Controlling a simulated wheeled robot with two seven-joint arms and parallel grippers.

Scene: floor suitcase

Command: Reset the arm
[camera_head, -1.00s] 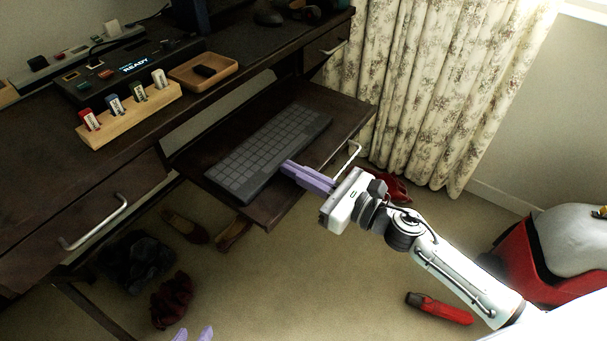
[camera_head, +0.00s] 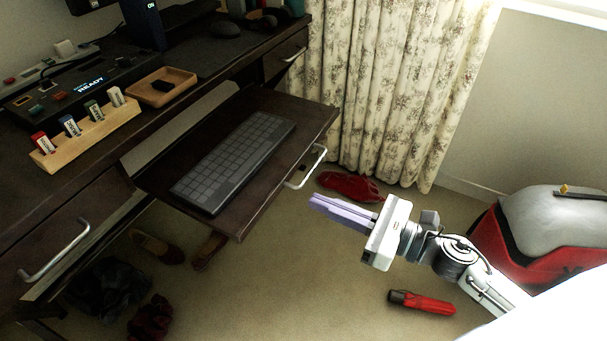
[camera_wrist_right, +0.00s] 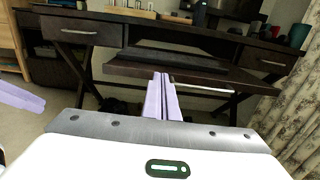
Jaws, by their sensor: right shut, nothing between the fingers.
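My right gripper (camera_head: 340,210) is shut and empty, with its purple fingers together. In the head view it hangs over the carpet, to the right of the pulled-out keyboard tray (camera_head: 262,215) and apart from it. The right wrist view shows the same shut fingers (camera_wrist_right: 162,98) pointing toward the desk and the tray (camera_wrist_right: 200,75). A purple finger of my left gripper (camera_wrist_right: 18,97) shows at the left edge of the right wrist view; whether it is open cannot be told. The left gripper is out of the head view.
A dark keyboard (camera_head: 235,160) lies on the tray, which has a metal handle (camera_head: 306,167). A red cloth item (camera_head: 350,186) and a red umbrella-like object (camera_head: 422,302) lie on the floor. A red and grey suitcase (camera_head: 500,245) stands at right. Shoes (camera_head: 157,249) lie under the desk.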

